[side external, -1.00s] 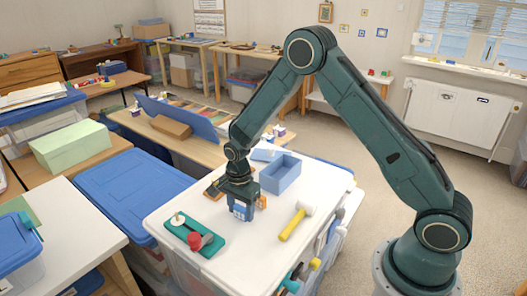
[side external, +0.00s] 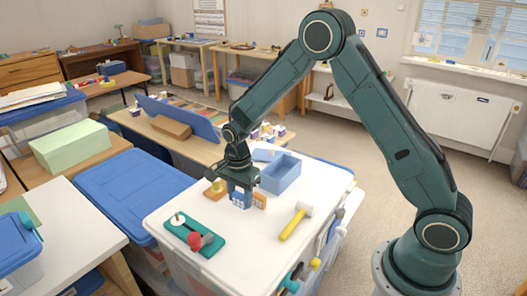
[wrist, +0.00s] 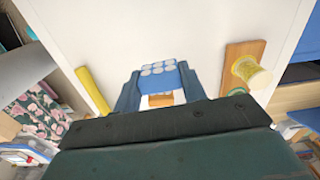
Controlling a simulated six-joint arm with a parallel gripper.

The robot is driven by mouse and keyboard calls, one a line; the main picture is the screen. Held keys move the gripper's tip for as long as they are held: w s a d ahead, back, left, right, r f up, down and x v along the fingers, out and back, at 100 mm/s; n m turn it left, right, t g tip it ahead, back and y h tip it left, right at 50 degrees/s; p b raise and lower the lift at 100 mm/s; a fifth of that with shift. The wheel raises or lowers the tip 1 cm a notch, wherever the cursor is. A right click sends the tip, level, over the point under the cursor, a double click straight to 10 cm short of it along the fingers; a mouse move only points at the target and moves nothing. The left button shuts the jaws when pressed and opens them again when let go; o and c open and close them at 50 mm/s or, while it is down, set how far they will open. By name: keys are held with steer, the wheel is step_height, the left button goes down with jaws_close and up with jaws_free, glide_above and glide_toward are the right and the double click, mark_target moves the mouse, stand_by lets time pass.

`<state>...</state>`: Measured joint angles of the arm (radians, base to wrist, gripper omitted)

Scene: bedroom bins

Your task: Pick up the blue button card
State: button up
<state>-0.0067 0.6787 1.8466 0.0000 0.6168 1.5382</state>
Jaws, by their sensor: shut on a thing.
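The blue button card (wrist: 158,76) carries rows of pale round buttons in the wrist view. My gripper (wrist: 158,92) is shut on it, with one finger on each side. In the side external view my gripper (side external: 241,187) is over the white lid (side external: 255,240), and the blue card (side external: 238,199) shows at its fingertips, partly hidden. I cannot tell how much gap there is between the card and the lid. An orange-brown piece (side external: 260,200) is close beside the card.
A spool on a wooden block (side external: 213,190) is just left of my gripper. A blue open bin (side external: 281,175) stands behind right. A yellow-handled hammer (side external: 294,223) and a green board with a red knob (side external: 194,236) lie in front. Bare lid lies between them.

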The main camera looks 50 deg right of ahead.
mark_target(240, 194)
step_height(240, 194, up, 15)
stand_by(0.4)
stand_by(0.5)
